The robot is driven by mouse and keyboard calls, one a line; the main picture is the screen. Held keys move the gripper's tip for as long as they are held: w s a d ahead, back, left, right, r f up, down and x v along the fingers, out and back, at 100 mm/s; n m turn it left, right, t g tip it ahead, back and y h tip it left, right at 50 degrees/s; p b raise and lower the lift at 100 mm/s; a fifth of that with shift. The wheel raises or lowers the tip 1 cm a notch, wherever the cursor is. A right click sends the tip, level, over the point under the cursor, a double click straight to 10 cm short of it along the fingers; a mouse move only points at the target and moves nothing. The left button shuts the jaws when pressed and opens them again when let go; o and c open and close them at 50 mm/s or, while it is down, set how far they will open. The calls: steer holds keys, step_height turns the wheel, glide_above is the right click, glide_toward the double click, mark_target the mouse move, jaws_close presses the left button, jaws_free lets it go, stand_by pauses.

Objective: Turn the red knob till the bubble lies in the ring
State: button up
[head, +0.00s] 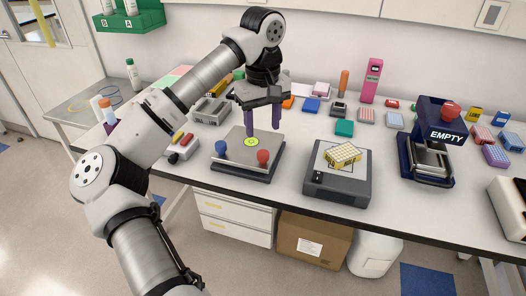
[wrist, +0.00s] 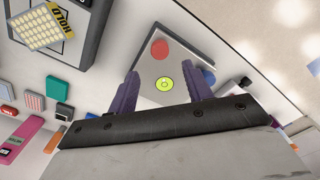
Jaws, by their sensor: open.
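The levelling plate (head: 272,140) is a grey square on a dark base at the middle of the bench. The red knob (head: 263,157) stands at its front right corner and shows as a red disc in the wrist view (wrist: 159,48). The yellow-green bubble level (head: 251,142) lies on the plate. In the wrist view the level (wrist: 165,84) has a dark ring mark, but the bubble's exact place is too small to tell. My gripper (head: 263,130) is open and empty above the back of the plate, its purple fingers pointing down, apart from the red knob.
A blue knob (head: 221,148) stands at the plate's front left corner. To the right is a dark device (head: 325,187) with a yellow well plate (head: 342,155) on top. A small box with coloured switches (head: 182,146) is at the left. Several small blocks and racks fill the back.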

mark_target(263, 152)
step_height(263, 152, down, 9)
steer(key=shift+f+p, duration=0.1)
steer(key=shift+p, duration=0.85)
steer(key=shift+c, duration=0.3)
steer(key=c, duration=0.9)
steer(key=shift+f+n+b, duration=0.1)
steer(key=shift+n+b, duration=0.2)
steer(key=shift+b, duration=0.15)
